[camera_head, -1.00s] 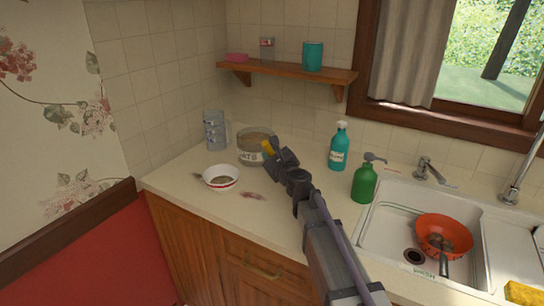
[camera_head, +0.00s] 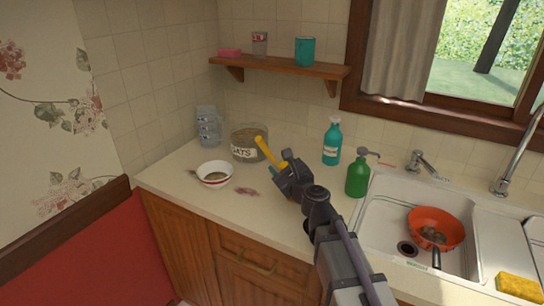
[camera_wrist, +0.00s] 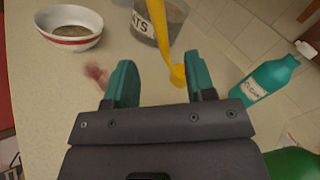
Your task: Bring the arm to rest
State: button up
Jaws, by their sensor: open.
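My gripper (camera_head: 278,170) is over the counter, in front of the oats jar, and it also shows in the wrist view (camera_wrist: 158,78). Its two teal fingers are spread apart. A yellow utensil (camera_head: 265,148) slants from the front of the jar down toward the gripper in the head view. In the wrist view the yellow utensil (camera_wrist: 161,35) runs down to a rounded end beside the right finger. I cannot tell whether it touches that finger or what it rests on.
The oats jar (camera_head: 242,153), a white bowl (camera_head: 214,180) and a clear jug (camera_head: 207,128) stand on the left counter. A reddish smear (camera_head: 246,192) lies nearby. A teal bottle (camera_head: 332,143) and green dispenser (camera_head: 358,178) stand right, beside the sink (camera_head: 385,222) with an orange pan (camera_head: 437,222).

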jog(key=shift+s+d, duration=0.25)
jog(key=shift+s, duration=0.25)
